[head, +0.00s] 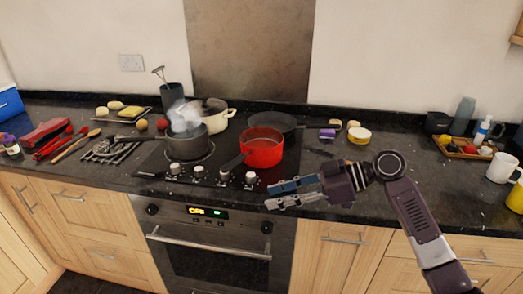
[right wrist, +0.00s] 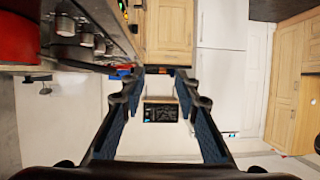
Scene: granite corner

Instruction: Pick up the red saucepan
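The red saucepan (head: 262,149) sits on the front right of the black hob in the head view. Its dark handle (head: 233,162) points to the front left. Part of a red surface, likely the same pan (right wrist: 18,38), shows at the top left of the right wrist view. My right gripper (head: 268,195) is open and empty, in front of the counter edge, below and slightly right of the pan. Its two fingers stand apart in the right wrist view (right wrist: 160,95). My left gripper is not in view.
A steaming grey pot (head: 188,145) stands left of the red saucepan, with a cream pot (head: 214,117) behind. A dark frying pan (head: 272,122) sits behind the saucepan. Hob knobs (head: 250,178) line the front.

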